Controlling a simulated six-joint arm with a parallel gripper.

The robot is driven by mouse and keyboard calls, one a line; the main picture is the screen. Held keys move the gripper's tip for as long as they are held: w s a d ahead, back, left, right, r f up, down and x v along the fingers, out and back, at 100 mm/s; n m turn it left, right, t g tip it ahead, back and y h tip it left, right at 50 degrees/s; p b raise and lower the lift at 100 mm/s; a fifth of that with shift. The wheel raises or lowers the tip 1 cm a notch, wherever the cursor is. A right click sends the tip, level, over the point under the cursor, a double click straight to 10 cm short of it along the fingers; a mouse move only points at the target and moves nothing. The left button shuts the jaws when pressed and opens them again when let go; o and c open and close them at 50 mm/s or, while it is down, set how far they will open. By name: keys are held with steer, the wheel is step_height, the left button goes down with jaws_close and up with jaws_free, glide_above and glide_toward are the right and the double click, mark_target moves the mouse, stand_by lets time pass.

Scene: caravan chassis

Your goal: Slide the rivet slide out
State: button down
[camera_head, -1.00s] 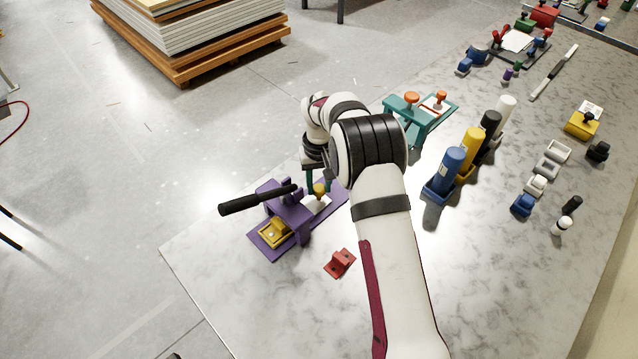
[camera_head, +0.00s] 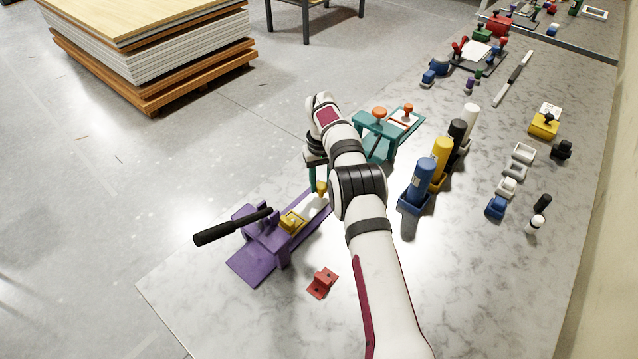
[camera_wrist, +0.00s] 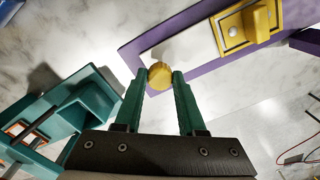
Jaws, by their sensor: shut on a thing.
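The purple rivet press (camera_head: 252,264) stands at the table's near left, its black lever handle (camera_head: 232,226) pointing left. The rivet slide's yellow knob (camera_wrist: 160,75) is between the green fingertips of my gripper (camera_wrist: 163,84), which is shut on it. The knob also shows in the head view (camera_head: 321,188), beyond the press's far right end. The slide's yellow nest (camera_head: 292,221) lies in the open on the right side of the press and also shows in the wrist view (camera_wrist: 234,36). The slide's pale bar between knob and nest is hard to make out against the marble.
A small red bracket (camera_head: 322,282) lies in front of the press. A teal fixture with orange knobs (camera_head: 378,136) stands close behind my gripper. Blue (camera_head: 420,180), yellow and black bottles stand to the right. The table's left edge is near the press.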

steer(key=c, duration=0.5)
jaws_free()
step_height(320, 180, up, 12)
